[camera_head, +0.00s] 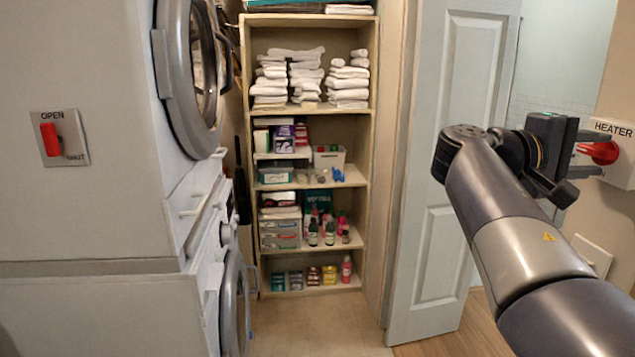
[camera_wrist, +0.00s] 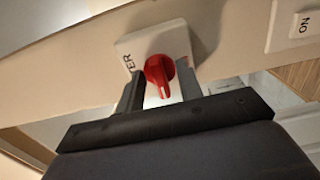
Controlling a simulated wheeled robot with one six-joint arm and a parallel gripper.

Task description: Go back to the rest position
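My gripper (camera_head: 588,154) is at the right of the head view, in front of the wall box labelled HEATER (camera_head: 622,137). The red heater knob (camera_head: 604,152) is on that box, close to the fingertips. In the wrist view, the same red knob (camera_wrist: 160,72) shows between the two dark fingers of my gripper (camera_wrist: 161,80), with its pointer toward the bottom of the picture. The fingers are apart, one on either side of the knob, with small gaps visible. Whether either finger touches the knob is hard to tell.
A white panel door (camera_head: 440,190) stands left of my arm. Shelves (camera_head: 372,130) with folded white towels (camera_head: 347,82) and bottles are behind. Stacked laundry machines (camera_head: 110,230) and a red OPEN switch (camera_head: 50,139) are at left. Clear floor (camera_head: 320,325) lies in front of the shelves.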

